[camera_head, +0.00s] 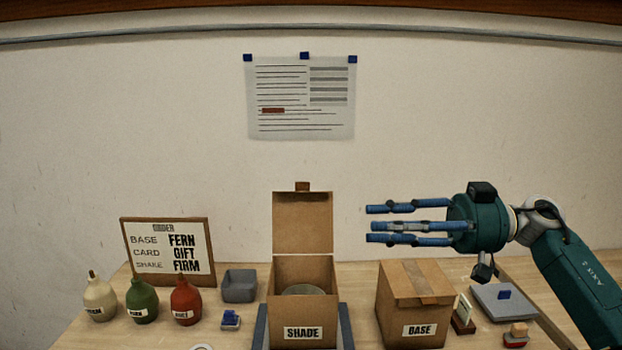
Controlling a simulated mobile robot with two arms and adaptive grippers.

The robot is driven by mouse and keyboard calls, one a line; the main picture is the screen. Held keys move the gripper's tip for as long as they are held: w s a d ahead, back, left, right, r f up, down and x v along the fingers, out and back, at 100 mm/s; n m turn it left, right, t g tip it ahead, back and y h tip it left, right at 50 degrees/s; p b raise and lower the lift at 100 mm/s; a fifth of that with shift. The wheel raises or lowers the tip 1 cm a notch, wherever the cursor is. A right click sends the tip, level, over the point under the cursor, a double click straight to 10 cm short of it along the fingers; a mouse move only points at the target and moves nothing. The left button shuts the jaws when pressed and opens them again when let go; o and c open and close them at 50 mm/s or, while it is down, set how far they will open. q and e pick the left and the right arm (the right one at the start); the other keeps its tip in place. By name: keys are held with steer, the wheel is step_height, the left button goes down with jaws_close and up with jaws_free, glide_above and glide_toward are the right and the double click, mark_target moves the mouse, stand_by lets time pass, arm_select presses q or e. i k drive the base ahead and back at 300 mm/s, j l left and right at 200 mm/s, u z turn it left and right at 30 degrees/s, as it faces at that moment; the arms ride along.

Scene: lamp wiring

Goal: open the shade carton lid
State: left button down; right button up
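The shade carton (304,311) stands at the middle of the bench with a "SHADE" label on its front. Its lid (302,222) stands upright at the back edge, with a small brown tab (302,186) on top. My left gripper is not in view.
A closed base carton (414,303) stands right of the shade carton. A grey tray (503,302) lies at the right.

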mark_target(302, 218)
steer(key=i, duration=1.45)
